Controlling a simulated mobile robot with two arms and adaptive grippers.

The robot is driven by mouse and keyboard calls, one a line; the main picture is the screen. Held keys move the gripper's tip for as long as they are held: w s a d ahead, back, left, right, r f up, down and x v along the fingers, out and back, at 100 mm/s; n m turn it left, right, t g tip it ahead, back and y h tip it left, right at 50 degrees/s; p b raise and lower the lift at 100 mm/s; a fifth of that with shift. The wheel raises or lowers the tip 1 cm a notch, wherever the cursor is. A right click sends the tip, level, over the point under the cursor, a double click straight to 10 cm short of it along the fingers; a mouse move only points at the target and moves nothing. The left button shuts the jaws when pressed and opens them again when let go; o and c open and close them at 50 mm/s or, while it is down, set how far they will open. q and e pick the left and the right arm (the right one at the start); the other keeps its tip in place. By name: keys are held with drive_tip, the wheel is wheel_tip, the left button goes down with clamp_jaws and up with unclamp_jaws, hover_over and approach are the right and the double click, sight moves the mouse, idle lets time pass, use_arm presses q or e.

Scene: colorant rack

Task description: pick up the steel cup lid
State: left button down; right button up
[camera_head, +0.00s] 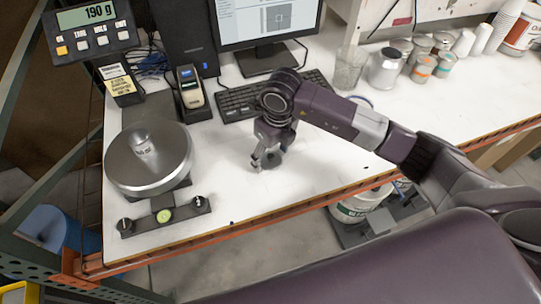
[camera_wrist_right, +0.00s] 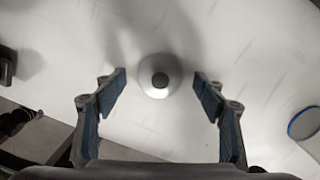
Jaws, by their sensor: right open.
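The steel cup lid (camera_wrist_right: 159,80) is a small round silvery disc with a dark knob at its middle. In the right wrist view it lies on the white tabletop, between my open fingers and a little ahead of them, with a gap on each side. My right gripper (camera_wrist_right: 159,82) is open and empty. In the head view my right gripper (camera_head: 265,161) points down at the table over the lid, which it mostly hides. My left gripper is not in view.
The scale (camera_head: 150,172) stands left of my right gripper, with a keyboard (camera_head: 262,98) and monitor behind. Several cans and cups (camera_head: 422,72) stand at the back right. The white table (camera_head: 235,195) is clear around the gripper up to its orange front edge.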

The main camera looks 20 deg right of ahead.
drive_tip(key=shift+f, duration=0.1)
drive_tip(key=shift+c, duration=0.6)
drive_tip(key=c, duration=1.2)
drive_tip(key=shift+o, duration=0.2)
